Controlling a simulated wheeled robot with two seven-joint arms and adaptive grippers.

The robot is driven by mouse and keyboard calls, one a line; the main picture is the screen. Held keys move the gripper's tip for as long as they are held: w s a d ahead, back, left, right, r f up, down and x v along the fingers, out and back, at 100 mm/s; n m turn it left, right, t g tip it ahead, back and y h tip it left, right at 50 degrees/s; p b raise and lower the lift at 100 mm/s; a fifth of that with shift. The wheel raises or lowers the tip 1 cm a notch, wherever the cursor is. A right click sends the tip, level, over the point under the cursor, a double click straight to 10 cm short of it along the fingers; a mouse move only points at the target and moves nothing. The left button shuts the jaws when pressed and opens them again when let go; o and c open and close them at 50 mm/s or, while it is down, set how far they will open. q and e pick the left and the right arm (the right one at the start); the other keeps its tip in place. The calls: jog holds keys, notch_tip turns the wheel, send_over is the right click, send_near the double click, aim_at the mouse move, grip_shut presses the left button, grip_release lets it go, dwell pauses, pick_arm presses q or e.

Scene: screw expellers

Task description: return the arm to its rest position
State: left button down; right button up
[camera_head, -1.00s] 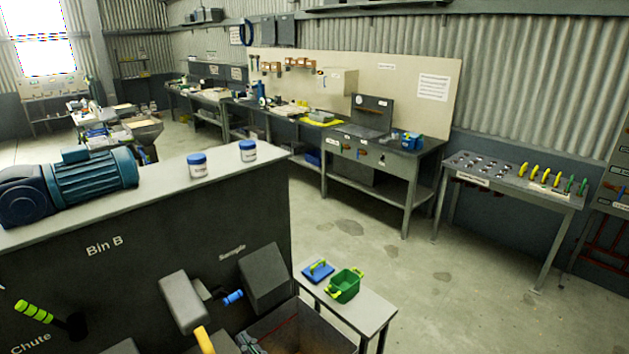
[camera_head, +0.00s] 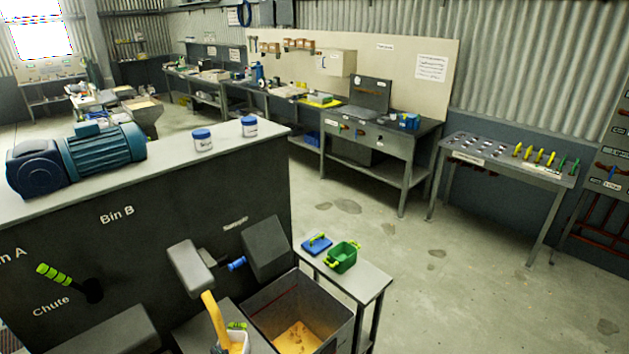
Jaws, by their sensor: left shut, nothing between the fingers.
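Only a small dark, pale-edged piece shows at the bottom left corner of the head view, and it seems to be part of my left gripper (camera_head: 5,342). It is shut and empty, well left of the open grey box under the sampler and apart from it. The rest of my left arm is out of the picture. My right gripper does not show.
The panel carries a green-striped chute lever (camera_head: 68,281) and a sampler with a blue handle (camera_head: 236,263). Below stand a yellow-handled white cup (camera_head: 236,342) and a grey box (camera_head: 262,305) with tan material. A small table holds a green basket (camera_head: 342,257). Floor at right is clear.

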pick_arm(q)
jog(key=s+a+f+m+g+h, duration=0.25)
jog(key=s+a+f, duration=0.4)
jog(key=f, duration=0.35)
jog(key=s+a+f+m+g+h, duration=0.1)
jog(key=s+a+f+g+h, duration=0.3)
jog(key=s+f, duration=0.45)
jog(key=s+f+m+g+h, duration=0.1)
jog(key=s+f+m+h, duration=0.15)
jog(key=s, duration=0.55)
jog(key=s+f+m+g+h, duration=0.1)
jog(key=s+f+h, duration=0.15)
jog(key=s, duration=0.45)
notch_tip(320, 180, down, 28)
jog(key=s+m, duration=0.1)
jog(key=s, duration=0.1)
jog(key=s+d+f+g, duration=0.1)
jog(key=s+f+g, duration=0.1)
jog(key=s+f, duration=1.7)
jog(key=shift+s+f+m, duration=0.15)
jog(key=shift+s+m, duration=0.15)
jog(key=shift+s, duration=0.7)
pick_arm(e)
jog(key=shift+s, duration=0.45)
